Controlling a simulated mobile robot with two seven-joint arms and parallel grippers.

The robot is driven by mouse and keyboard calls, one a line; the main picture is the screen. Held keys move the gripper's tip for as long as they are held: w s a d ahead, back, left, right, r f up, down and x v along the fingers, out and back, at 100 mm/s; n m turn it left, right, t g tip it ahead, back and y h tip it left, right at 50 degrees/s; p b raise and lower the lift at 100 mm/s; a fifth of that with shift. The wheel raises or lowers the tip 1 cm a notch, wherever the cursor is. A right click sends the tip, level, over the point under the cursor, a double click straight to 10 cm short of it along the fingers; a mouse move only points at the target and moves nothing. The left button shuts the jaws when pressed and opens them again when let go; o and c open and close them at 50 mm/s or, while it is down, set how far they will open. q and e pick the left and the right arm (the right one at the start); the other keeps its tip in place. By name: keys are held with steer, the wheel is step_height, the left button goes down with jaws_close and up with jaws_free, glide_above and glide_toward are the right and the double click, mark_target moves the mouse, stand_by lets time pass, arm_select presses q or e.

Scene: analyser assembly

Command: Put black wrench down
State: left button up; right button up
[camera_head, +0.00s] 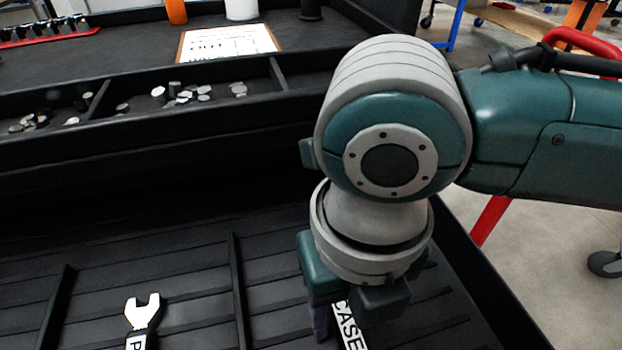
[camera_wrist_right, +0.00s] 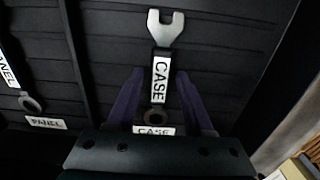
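A wrench with a silver open jaw, dark handle and white "CASE" label lies between my right gripper's fingers in the right wrist view (camera_wrist_right: 162,36). Its ring end is close to a "CASE" label (camera_wrist_right: 153,130) on the black tray. The wrench appears to lie on the tray floor. My left gripper is out of view.
A second wrench (camera_head: 143,317) lies in the compartment to the left, by a "PANEL" label (camera_wrist_right: 46,122). Raised dividers (camera_head: 238,280) separate the compartments. Behind are bins with small metal parts (camera_head: 180,95) and a clipboard (camera_head: 228,43). The tray's right wall (camera_head: 490,275) is close to my gripper.

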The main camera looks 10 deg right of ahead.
mark_target(346, 319)
steer(key=shift+o, duration=0.6)
steer(key=shift+r, duration=0.1)
step_height(346, 319, up, 12)
steer(key=p, duration=0.5)
steer(key=s+a+m+t+y, duration=0.1)
steer(key=s+a+m+y, duration=0.4)
steer(key=m, duration=0.7)
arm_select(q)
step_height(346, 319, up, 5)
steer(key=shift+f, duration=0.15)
arm_select(e)
steer(key=s+d+f+m+t+h, duration=0.1)
steer(key=s+d+f+m+h, duration=0.1)
steer(key=d+m, duration=0.5)
steer(key=s+d+f+m+t+h, duration=0.1)
steer(key=s+d+m+h, duration=0.1)
steer(key=d+m, duration=0.6)
steer(key=m, duration=0.7)
steer(key=shift+d+f+m+t+h, duration=0.3)
steer(key=shift+f+h, duration=0.05)
steer(key=shift+h, duration=0.05)
